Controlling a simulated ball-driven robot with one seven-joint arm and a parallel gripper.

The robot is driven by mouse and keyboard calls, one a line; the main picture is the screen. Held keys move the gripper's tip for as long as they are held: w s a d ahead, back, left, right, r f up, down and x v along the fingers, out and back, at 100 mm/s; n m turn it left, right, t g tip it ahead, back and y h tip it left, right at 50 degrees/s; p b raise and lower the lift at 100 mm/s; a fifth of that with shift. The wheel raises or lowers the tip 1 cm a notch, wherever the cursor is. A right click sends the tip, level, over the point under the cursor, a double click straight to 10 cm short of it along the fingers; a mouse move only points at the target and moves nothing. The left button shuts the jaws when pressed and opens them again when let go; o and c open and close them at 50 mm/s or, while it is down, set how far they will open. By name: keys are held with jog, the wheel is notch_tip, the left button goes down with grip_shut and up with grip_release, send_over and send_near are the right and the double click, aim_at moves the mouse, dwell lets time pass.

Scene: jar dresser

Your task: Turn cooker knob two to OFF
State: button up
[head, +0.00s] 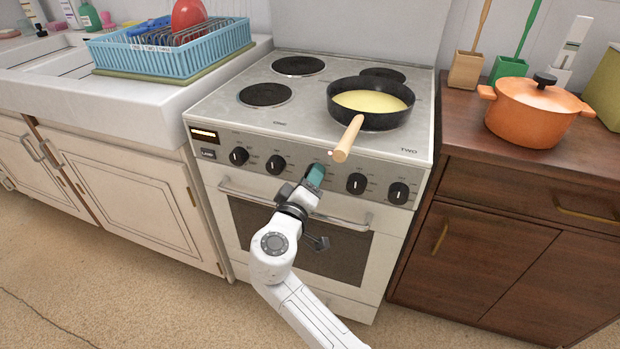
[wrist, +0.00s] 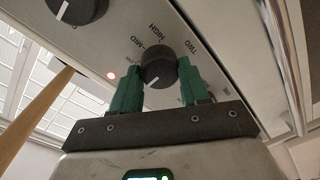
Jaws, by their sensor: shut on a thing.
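Cooker knob two (wrist: 158,62) is a dark round knob on the cooker's front panel (wrist: 120,40). In the wrist view it sits between the two green fingers of my gripper (wrist: 158,80), which is shut on it. Printed words TWO, HIGH and MID show around it; further marks are partly hidden. A white pointer line shows on the knob's lower left side; its exact setting is hard to read. A small red light glows on the panel left of the knob. In the head view my gripper (head: 314,176) is at the panel's middle and hides this knob.
Other knobs stand either side: one (head: 275,164) at left, one (head: 357,183) at right. A pan (head: 374,118) of yellow food stands on the cooker; its wooden handle (head: 348,138) juts over the front edge above my gripper. The oven handle (head: 345,222) lies below.

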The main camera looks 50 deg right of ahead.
jog(key=o, duration=1)
jog(key=shift+o, duration=0.2)
jog(key=shift+a, duration=0.1)
jog(key=v, duration=1)
jog(key=shift+a+p, duration=0.3)
jog(key=shift+a, duration=0.05)
jog(key=shift+s, duration=0.1)
jog(key=s+d+f+g+y, duration=0.2)
jog(key=s+f+g+y, duration=0.2)
jog(key=s+f+y, duration=0.9)
jog(key=s+a+f+n+g+y, duration=0.2)
jog(key=s+a+f+y, duration=0.1)
jog(key=s+a+f, duration=0.55)
notch_tip(320, 180, up, 19)
jog(key=s+d+p, duration=0.1)
jog(key=p, duration=1.6)
jog(key=shift+d+f, duration=0.25)
jog(key=shift+d, duration=0.05)
